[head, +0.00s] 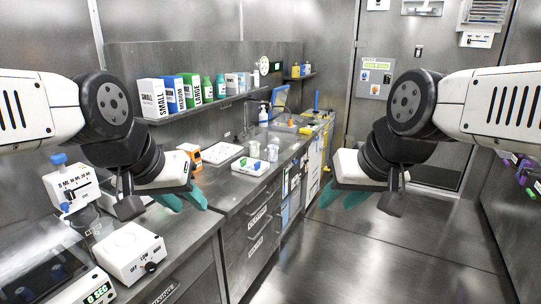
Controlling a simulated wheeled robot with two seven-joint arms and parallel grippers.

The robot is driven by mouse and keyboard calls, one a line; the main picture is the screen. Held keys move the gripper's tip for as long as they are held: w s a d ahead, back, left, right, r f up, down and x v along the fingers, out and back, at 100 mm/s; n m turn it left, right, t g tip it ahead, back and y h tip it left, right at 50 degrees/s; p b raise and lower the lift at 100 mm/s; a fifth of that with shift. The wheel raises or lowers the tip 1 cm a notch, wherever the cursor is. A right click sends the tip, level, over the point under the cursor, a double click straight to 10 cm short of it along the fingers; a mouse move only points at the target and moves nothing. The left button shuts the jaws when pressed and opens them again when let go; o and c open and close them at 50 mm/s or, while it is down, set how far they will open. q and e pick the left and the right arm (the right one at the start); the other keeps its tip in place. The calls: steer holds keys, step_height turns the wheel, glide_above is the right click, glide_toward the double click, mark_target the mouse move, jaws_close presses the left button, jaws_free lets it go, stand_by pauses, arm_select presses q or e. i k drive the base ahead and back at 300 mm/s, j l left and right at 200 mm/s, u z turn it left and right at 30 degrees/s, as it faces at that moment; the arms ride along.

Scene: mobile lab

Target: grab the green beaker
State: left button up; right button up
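Two small clear beakers stand on the grey counter (228,188) in the middle of the head view. The left one (254,150) looks faintly greenish and the other (272,153) whitish; they are too small to be sure of the colour. My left gripper (184,201) is at the left, in front of the counter, with its two teal fingers spread and nothing between them. My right gripper (344,197) hangs over the open floor to the right of the counter, its teal fingers also apart and empty. Both are well apart from the beakers.
A white tray (249,170) with small items lies near the beakers. A shelf holds boxes and green bottles (220,87). The floor (350,260) is clear.

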mark_target(254, 149)
steer(key=i+u, duration=0.1)
steer(key=u, duration=0.3)
steer(key=i+l+u, duration=0.65)
steer(key=i+l, duration=0.2)
steer(key=l, duration=0.15)
steer(key=i+l, duration=0.2)
steer(key=l, duration=0.15)
steer(key=i+l+u, duration=0.1)
steer(key=l, duration=0.25)
steer(key=i+l, duration=0.5)
steer(key=l, duration=0.25)
steer(key=i+l+u, duration=0.1)
steer(key=l, duration=0.3)
steer(key=i, duration=0.1)
